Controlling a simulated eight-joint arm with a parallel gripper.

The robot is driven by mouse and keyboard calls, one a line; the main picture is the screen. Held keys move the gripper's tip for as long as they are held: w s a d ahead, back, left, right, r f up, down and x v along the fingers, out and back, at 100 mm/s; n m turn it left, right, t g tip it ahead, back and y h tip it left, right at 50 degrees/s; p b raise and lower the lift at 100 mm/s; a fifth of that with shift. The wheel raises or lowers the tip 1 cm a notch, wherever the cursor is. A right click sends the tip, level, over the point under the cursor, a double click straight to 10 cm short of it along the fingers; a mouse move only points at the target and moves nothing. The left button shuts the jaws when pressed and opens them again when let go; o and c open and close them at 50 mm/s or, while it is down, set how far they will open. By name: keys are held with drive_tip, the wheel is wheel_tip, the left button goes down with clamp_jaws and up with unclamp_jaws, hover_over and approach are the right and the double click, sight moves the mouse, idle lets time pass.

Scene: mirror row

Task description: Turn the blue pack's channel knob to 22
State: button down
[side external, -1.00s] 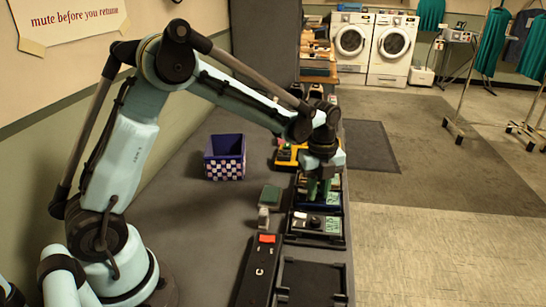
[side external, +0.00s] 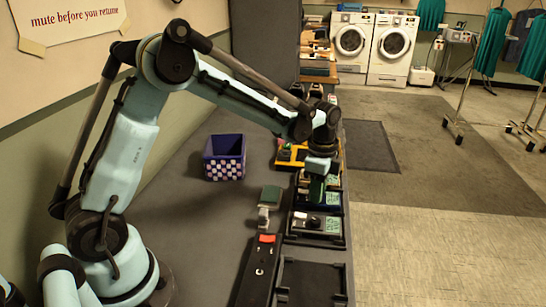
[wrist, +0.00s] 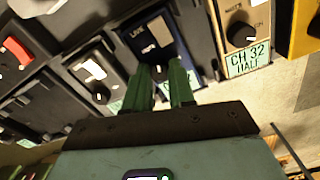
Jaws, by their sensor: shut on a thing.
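The blue pack (wrist: 152,32) is a dark blue unit with light lettering, lying in a row of packs in the wrist view. My gripper (wrist: 170,72) reaches down over it with two green fingers. They are shut on its dark channel knob (wrist: 160,72), which shows only in part between the fingertips. The fingers hide the pack's channel label, so its number cannot be read. In the side external view my gripper (side external: 317,197) is down at the row, its fingers almost in line with each other.
A purple checkered bin (side external: 224,158) stands left of the row.

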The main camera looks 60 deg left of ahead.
drive_tip(key=shift+n, duration=0.8)
drive_tip(key=c, duration=0.9)
unclamp_jaws()
drive_tip(key=shift+r, duration=0.1)
wheel_tip(320, 180, up, 12)
drive_tip(key=shift+f, duration=0.1)
